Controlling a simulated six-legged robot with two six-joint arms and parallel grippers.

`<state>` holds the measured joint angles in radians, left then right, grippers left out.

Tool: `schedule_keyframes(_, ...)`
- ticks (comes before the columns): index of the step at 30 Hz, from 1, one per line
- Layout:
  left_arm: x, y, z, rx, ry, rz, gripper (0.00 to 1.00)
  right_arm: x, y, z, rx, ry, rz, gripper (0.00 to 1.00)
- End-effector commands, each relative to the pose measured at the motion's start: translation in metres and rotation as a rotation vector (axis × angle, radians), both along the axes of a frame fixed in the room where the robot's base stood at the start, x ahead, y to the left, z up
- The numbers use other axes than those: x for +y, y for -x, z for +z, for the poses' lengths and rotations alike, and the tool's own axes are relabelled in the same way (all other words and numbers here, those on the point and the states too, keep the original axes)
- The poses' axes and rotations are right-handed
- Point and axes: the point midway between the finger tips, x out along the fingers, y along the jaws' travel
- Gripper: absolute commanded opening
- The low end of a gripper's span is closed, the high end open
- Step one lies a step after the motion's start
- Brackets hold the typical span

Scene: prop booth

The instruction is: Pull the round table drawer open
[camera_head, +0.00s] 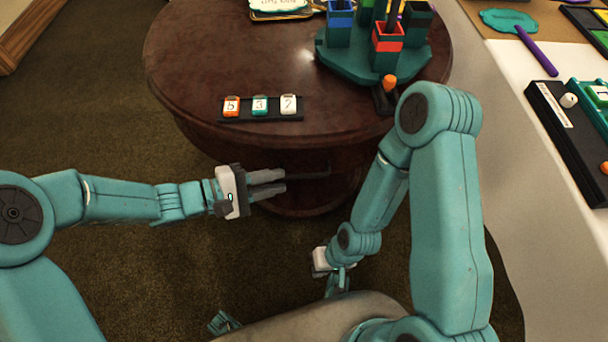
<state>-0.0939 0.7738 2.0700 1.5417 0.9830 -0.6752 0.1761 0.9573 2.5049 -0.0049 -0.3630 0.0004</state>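The round table (215,75) is dark polished wood on a thick pedestal. Its drawer front lies in shadow under the front of the top, and a thin dark bar (312,175), which looks like the drawer handle, shows there. My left gripper (286,181) comes in from the left at the drawer front, its two grey fingers apart with a narrow gap. Its fingertips are at the left end of the bar; I cannot tell whether they touch it. My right gripper (335,284) is low, in front of the pedestal, partly hidden, and its fingers are unclear.
On the tabletop are a black strip with three numbered blocks (260,107), a green caddy (350,65) with coloured cups, and a small black device with an orange knob (388,85). A pale counter (520,190) stands at the right. Brown carpet is open at the left.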

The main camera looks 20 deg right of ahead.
Motion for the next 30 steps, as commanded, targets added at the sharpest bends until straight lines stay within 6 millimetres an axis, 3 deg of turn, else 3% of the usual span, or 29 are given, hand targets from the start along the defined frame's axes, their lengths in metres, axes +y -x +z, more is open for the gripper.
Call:
schedule_keyframes(6, -0.047, -0.001, -0.013, -0.001, -0.001, -0.004, 0.23, 0.000, 0.000, -0.012, 0.000, 0.000, 0.000, 0.00)
schedule_keyframes(12, -0.069, -0.005, -0.017, -0.001, -0.002, -0.001, 0.23, 0.000, 0.000, -0.016, 0.000, 0.000, 0.000, 0.00)
schedule_keyframes(23, -0.073, -0.009, -0.017, 0.000, -0.002, 0.001, 0.23, 0.000, 0.000, -0.016, 0.000, 0.000, 0.000, 0.00)
schedule_keyframes(25, -0.073, -0.009, -0.017, 0.000, -0.002, 0.001, 0.00, 0.000, 0.000, -0.016, 0.000, 0.000, 0.000, 0.00)
schedule_keyframes(30, -0.072, -0.009, -0.017, 0.001, -0.002, 0.001, 0.00, 0.000, 0.000, -0.016, 0.000, 0.000, 0.000, 0.00)
